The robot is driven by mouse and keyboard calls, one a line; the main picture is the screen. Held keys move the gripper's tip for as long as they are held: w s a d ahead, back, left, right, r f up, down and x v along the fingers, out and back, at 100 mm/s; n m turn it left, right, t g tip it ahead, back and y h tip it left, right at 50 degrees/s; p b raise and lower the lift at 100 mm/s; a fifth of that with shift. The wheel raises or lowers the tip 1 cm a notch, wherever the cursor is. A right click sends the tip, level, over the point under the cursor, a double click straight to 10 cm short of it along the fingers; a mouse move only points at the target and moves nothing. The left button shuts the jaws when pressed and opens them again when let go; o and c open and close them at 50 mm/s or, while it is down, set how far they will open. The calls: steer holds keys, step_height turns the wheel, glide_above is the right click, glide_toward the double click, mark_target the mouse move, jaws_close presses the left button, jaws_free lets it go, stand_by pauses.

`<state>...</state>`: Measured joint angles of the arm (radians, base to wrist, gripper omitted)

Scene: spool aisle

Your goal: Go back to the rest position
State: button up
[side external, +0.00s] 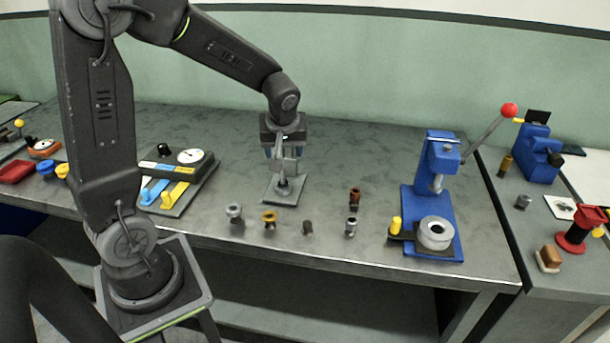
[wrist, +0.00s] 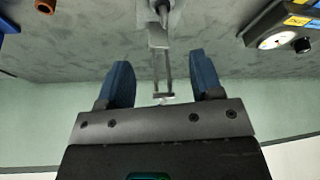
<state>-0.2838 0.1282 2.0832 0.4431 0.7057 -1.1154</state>
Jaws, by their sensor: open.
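My gripper (side external: 285,152) has blue fingers and hangs low over the middle of the bench, directly above a small grey stand on a square plate (side external: 280,197). In the wrist view my gripper (wrist: 160,66) has its two blue fingers spread wide. The grey upright of the stand (wrist: 161,38) shows between and beyond them, with a visible gap on both sides. I see nothing held.
Several small spools stand in front, including a brass-coloured one (side external: 269,219) and a red-brown one (side external: 355,195). A gauge box (side external: 186,170) with levers is to the left. A blue press (side external: 430,200) with a red-knobbed lever is to the right. The back of the bench is clear.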

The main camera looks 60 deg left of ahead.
steer(key=s+d+r+m+t+h, duration=0.1)
steer(key=s+d+r+m+h, duration=0.1)
steer(key=s+d+r+m, duration=0.3)
steer(key=s+d+r+m+t+h, duration=0.2)
steer(key=s+d+r+m, duration=0.3)
steer(key=s+d, duration=0.5)
steer(key=m, duration=0.2)
steer(key=shift+s+d+r+m+t, duration=0.15)
steer(key=shift+s+d+m+t, duration=0.15)
steer(key=shift+d, duration=0.1)
